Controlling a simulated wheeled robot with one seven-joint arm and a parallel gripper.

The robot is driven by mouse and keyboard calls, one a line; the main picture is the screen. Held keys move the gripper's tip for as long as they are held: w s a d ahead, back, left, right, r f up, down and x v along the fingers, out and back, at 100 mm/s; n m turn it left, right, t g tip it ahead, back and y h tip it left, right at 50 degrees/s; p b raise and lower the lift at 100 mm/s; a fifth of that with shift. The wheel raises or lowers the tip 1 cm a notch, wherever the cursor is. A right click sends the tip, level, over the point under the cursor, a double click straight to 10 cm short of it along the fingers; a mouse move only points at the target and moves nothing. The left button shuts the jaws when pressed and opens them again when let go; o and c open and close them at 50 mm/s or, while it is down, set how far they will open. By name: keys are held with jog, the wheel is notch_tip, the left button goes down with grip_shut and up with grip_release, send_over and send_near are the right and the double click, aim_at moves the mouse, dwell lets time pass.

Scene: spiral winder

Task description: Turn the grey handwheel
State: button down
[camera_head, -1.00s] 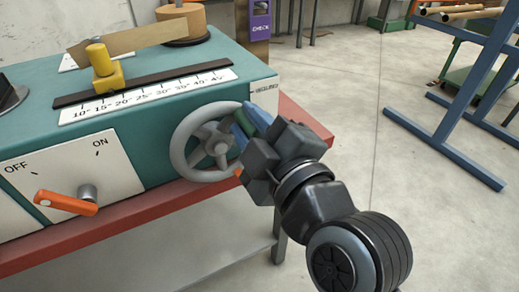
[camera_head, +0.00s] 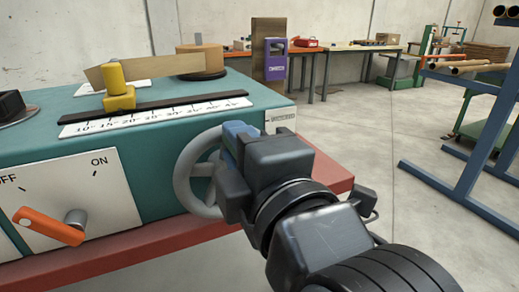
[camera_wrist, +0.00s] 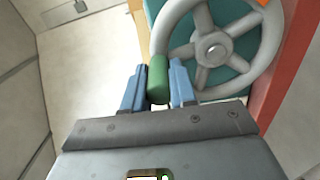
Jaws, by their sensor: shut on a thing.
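The grey handwheel (camera_head: 190,178) is on the front of the teal machine, right of the ON/OFF panel. In the wrist view the handwheel (camera_wrist: 212,47) shows its hub, spokes and an orange mark (camera_wrist: 263,3) at the top edge. Its green handle (camera_wrist: 158,78) stands at the rim, between the blue fingers of my gripper (camera_wrist: 158,90). My gripper (camera_head: 238,137) is shut on this handle, at the wheel's upper right in the head view. My gripper hides the wheel's right part and the handle there.
An orange lever (camera_head: 48,226) sticks out from the panel left of the wheel. A red ledge (camera_head: 150,245) runs below the machine. A yellow block (camera_head: 118,92) and angle scale are on top. Blue racks (camera_head: 470,130) stand right, with open floor between.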

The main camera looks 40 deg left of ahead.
jog(key=shift+s+f, duration=0.1)
jog(key=c, duration=0.9)
grip_release()
jog(key=v, duration=0.7)
jog(key=shift+d, duration=0.4)
jog(key=shift+s, duration=0.1)
